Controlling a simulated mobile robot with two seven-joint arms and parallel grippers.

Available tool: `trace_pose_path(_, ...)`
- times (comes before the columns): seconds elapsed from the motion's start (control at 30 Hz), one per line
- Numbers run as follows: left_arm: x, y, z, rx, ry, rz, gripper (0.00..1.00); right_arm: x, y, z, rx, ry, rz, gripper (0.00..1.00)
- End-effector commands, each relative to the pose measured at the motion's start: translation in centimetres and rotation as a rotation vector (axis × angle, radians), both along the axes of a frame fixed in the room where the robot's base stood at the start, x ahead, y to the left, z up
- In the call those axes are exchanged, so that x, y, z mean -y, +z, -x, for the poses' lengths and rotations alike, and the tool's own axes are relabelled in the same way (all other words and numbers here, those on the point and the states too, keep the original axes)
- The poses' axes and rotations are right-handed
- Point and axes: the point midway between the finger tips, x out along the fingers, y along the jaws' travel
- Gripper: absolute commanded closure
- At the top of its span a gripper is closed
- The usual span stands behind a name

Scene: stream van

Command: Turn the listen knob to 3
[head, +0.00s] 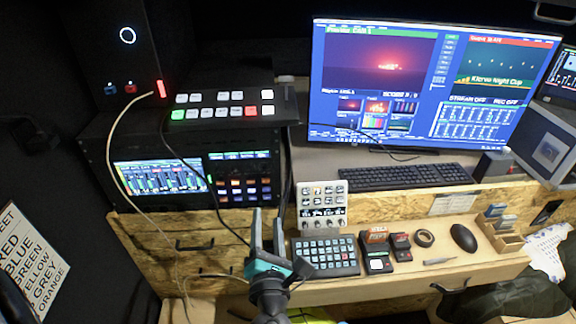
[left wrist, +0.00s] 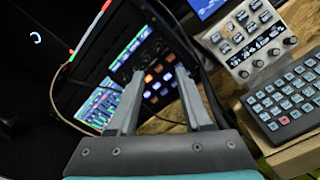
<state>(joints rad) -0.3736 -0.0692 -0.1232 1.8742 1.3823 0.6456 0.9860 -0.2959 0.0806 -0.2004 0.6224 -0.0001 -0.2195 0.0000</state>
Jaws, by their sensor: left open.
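A pale panel (head: 322,207) with several small knobs along its lower edge stands upright right of the rack in the head view. It also shows at the upper right of the left wrist view (left wrist: 250,40). A dark rack unit (head: 195,180) has a lit screen and a grid of lit buttons, with small dark knobs near the grid. I cannot read which knob is the listen knob. My left gripper (head: 268,228) is open and empty, in front of the rack's right end and left of the pale panel. In the left wrist view its fingers (left wrist: 158,85) overlap the rack's face without visible contact.
A button keypad (head: 325,256), a small red-labelled device (head: 376,252), a tape roll (head: 424,238) and a mouse (head: 463,238) lie on the lower shelf. A keyboard (head: 405,177) sits below the monitor (head: 430,85). Cables (head: 125,180) hang across the rack front.

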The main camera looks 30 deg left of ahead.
Motion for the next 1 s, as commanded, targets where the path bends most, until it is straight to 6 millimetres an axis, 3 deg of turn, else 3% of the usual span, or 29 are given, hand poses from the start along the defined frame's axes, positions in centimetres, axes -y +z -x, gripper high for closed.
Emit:
trace_pose_path(0.17,-0.7,0.2,-1.0,0.010,0.007,0.013,0.51,0.0,0.2,0.4,-0.005,0.000,0.000,1.00)
trace_pose_path(0.7,-5.7,0.3,-9.0,0.008,0.005,0.007,0.51,0.0,1.0,0.7,-0.011,-0.001,0.001,1.00)
trace_pose_path(1.0,-7.6,0.1,-12.3,0.006,0.004,0.007,0.51,0.0,0.8,0.6,-0.010,-0.001,0.001,1.00)
